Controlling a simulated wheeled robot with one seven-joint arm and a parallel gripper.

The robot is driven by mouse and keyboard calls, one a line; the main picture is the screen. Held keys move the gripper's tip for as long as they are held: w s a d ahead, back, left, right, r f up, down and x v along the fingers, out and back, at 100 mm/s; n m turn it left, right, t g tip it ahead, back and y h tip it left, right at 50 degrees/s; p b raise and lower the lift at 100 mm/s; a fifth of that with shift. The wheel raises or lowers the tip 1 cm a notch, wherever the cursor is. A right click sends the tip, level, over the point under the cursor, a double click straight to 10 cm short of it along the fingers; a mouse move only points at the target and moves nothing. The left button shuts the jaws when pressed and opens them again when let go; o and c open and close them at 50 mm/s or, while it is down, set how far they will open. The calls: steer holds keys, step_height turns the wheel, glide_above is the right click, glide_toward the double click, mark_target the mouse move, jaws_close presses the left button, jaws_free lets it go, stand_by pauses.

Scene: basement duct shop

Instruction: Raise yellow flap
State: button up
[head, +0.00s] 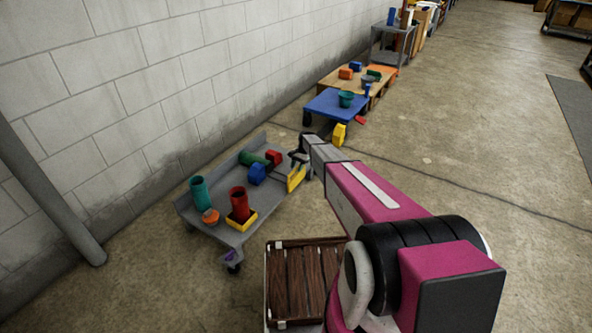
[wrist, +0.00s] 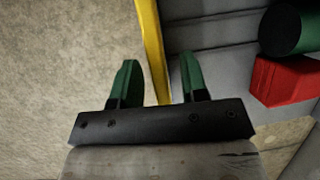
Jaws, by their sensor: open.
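The yellow flap (head: 297,178) is a small panel on the right edge of a low grey cart (head: 228,228). It stands out from the cart's rim near my gripper. In the wrist view the flap (wrist: 151,45) shows as a narrow yellow strip running between my fingers. My gripper (wrist: 158,82) is open, with one green-tipped finger on each side of the strip. I cannot tell whether either finger touches it. In the head view my gripper (head: 303,157) is at the cart's right edge, partly hidden by my arm.
The cart holds a red cylinder (head: 239,203), a teal cylinder (head: 200,193), a blue block (head: 257,174), a green cylinder (head: 252,158) and a red block (head: 273,157). A blue cart (head: 325,103) with another yellow piece (head: 339,135) stands behind. A slatted wooden top (head: 290,280) is in front. Open floor lies right.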

steer(key=v, duration=0.9)
steer(key=shift+w+r, duration=0.1)
steer(key=s+d+r+n+t+h, duration=0.1)
steer(key=s+r, duration=0.5)
steer(key=s, duration=0.9)
steer(key=s+d+r+n+t+h, duration=0.1)
steer(key=s+d+r+n, duration=0.2)
steer(key=s+r, duration=0.4)
steer(key=s+d+r+n+h, duration=0.1)
steer(key=s+r, duration=0.5)
steer(key=s, duration=1.9)
steer(key=shift+d+r+n+t+h, duration=0.3)
steer(key=shift+d+n+t, duration=0.15)
steer(key=shift+n, duration=0.55)
